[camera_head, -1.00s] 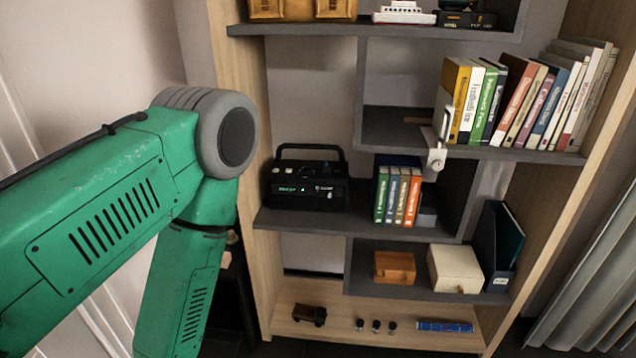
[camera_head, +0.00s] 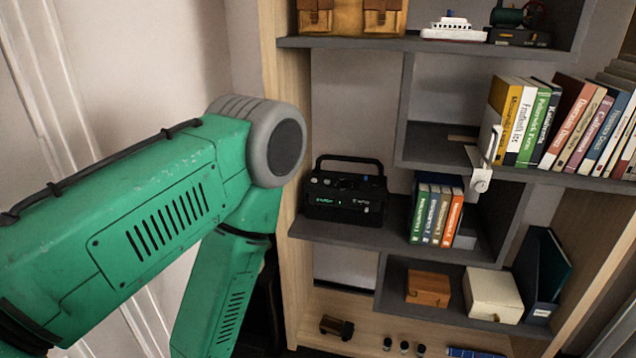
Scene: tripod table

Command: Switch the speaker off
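The speaker (camera_head: 345,197) is a black box with a carrying handle on top. It stands on the left part of the middle grey shelf (camera_head: 390,243). A small green lit display shows on its front, with a knob or buttons on its top and front too small to make out. A green arm of mine comes in from the left, bends at a grey joint left of the speaker and runs down out of the picture. Neither gripper is in view.
Small colourful books (camera_head: 436,214) stand right of the speaker. A wooden box (camera_head: 428,288) and a cream box (camera_head: 492,294) sit on the shelf below. More books (camera_head: 560,125) stand higher at the right. The bookcase's wooden side (camera_head: 285,170) is just left of the speaker.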

